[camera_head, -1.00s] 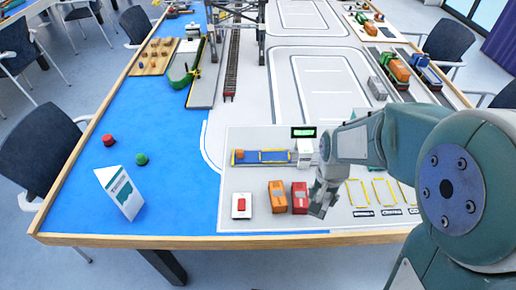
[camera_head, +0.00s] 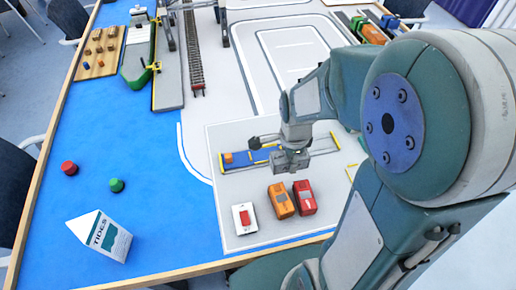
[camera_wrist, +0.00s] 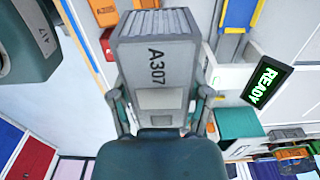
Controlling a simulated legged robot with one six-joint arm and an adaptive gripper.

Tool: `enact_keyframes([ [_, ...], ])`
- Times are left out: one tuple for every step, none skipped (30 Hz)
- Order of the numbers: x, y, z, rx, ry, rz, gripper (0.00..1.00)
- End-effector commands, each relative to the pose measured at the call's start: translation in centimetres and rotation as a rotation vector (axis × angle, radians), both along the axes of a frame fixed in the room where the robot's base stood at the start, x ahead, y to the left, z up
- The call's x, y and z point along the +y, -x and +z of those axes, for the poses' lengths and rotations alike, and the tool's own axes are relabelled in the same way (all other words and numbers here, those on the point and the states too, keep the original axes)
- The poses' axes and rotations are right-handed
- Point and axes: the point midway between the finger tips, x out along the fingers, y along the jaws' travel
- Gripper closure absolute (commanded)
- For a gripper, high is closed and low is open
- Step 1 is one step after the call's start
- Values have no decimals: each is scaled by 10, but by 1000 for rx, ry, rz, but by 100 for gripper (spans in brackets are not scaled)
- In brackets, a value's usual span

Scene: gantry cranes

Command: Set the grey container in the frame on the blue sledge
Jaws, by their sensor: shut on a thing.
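My gripper (camera_wrist: 160,108) is shut on the grey container (camera_wrist: 158,62), marked A307, with a finger on each side. The sledge also shows at the top right of the wrist view (camera_wrist: 233,18).
An orange container (camera_head: 281,200) and a red container (camera_head: 304,197) stand in front of the sledge. A white box with a red button (camera_head: 245,218) is left of them. A READY display (camera_wrist: 266,82) shows right of the held container. Blue table to the left is mostly clear.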

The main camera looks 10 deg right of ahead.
Motion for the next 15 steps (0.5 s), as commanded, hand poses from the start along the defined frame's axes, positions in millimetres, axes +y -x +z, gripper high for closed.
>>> enact_keyframes([
  [1,-7,-4,3,0,1,89],
  [2,-12,-6,3,0,2,89],
  [4,-18,-10,3,0,2,89],
  [5,-24,-12,4,1,2,89],
  [7,-29,-14,4,1,2,89],
  [8,-37,-18,4,2,4,89],
  [10,-42,-20,4,2,4,89],
  [11,-48,-23,3,3,4,89],
  [12,-55,-26,3,3,4,89],
  [13,-61,-29,3,3,4,89],
  [14,-66,-31,3,3,4,89],
  [16,-74,-35,2,3,4,89],
  [17,-80,-37,2,3,4,89],
  [18,-85,-40,3,3,5,89],
  [18,-90,-46,5,3,5,89],
])
